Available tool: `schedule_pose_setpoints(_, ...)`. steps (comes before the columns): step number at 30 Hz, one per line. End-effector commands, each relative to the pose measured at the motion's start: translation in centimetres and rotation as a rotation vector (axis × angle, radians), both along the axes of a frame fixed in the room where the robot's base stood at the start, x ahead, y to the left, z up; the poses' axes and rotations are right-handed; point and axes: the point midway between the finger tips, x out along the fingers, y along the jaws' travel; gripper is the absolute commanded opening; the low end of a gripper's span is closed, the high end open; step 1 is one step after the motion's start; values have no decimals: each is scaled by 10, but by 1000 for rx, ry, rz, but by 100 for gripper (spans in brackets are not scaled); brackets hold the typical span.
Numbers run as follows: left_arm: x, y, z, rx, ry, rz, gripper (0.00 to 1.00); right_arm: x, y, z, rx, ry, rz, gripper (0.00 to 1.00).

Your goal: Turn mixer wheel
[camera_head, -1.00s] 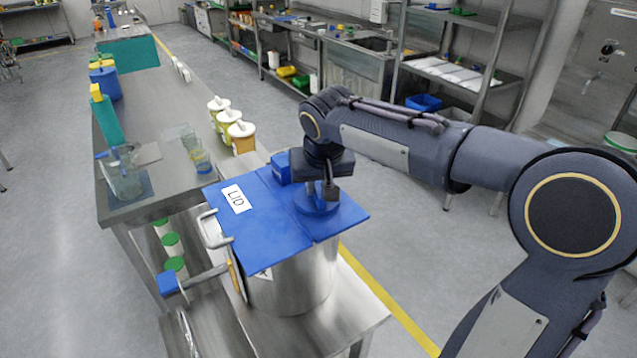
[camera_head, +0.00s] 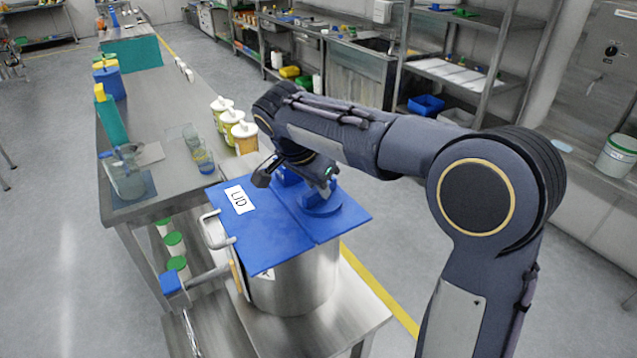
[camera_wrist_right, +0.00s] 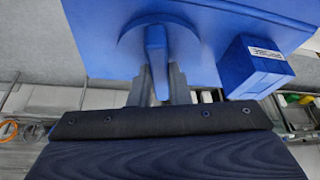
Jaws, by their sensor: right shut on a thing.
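The blue mixer wheel (camera_head: 320,207) is a round disc on top of the blue lid (camera_head: 262,235) of the steel vessel. In the right wrist view the wheel (camera_wrist_right: 185,40) shows with an upright handle (camera_wrist_right: 156,50). My right gripper (camera_wrist_right: 158,85) has one finger on each side of this handle and is shut on it. In the head view my right gripper (camera_head: 318,187) is over the wheel, its fingertips partly hidden. My left gripper is not in view.
A blue box sits on the lid beside the wheel; it shows in the wrist view (camera_wrist_right: 255,67). The steel vessel (camera_head: 295,280) stands on a metal table. Yellow containers with white lids (camera_head: 243,137) and glass beakers (camera_head: 125,178) stand on the bench to the left.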

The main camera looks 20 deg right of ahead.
Motion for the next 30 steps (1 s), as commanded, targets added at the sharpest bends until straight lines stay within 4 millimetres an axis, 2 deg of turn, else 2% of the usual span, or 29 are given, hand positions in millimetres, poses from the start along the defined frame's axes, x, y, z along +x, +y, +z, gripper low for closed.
schedule_pose_setpoints(18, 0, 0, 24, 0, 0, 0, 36, 4, 1, 3, -1, -1, -573, 0)
schedule_pose_setpoints(30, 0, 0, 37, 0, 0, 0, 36, 5, 0, 2, 1, -2, -812, 0)
